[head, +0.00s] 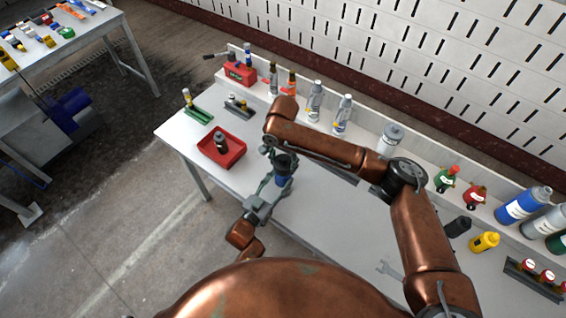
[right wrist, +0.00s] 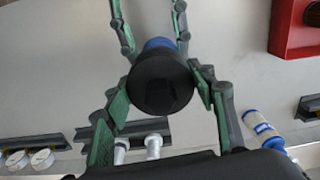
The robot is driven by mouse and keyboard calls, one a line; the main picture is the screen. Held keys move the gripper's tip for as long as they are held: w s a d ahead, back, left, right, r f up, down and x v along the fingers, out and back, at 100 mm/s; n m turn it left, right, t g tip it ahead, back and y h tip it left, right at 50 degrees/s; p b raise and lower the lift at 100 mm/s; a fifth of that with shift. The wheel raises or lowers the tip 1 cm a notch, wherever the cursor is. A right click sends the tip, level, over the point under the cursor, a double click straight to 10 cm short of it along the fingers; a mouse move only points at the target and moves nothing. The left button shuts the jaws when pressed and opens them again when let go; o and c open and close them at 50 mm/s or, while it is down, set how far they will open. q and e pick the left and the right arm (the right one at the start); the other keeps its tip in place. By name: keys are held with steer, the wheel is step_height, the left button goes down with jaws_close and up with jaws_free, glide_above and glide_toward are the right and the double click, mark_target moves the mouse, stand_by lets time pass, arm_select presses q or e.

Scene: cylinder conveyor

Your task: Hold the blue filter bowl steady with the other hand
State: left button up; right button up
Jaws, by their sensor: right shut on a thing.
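The blue filter bowl (head: 283,181) hangs below a dark cap (head: 286,163) over the near left part of the table. In the right wrist view the black round cap (right wrist: 160,85) faces the camera and hides most of the blue bowl (right wrist: 160,43). My right gripper (right wrist: 160,93) is shut on the cap, with a green-padded finger on each side. My left gripper (head: 272,192) reaches in from below in the head view. Its fingers (right wrist: 155,45) lie on both sides of the blue bowl and appear closed on it; the contact is partly hidden behind the cap.
A red tray (head: 238,153) with a dark part stands left of the grippers. Green and grey holders (head: 198,114) lie behind it. Bottles (head: 342,115) and a red box (head: 240,73) line the back shelf. The table's middle is mostly clear.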

steer(key=m, duration=0.2)
steer(key=shift+f+m, duration=0.1)
steer(key=shift+m, duration=0.2)
steer(key=m, duration=0.3)
steer(key=o, duration=1.4)
steer(key=shift+c, duration=0.2)
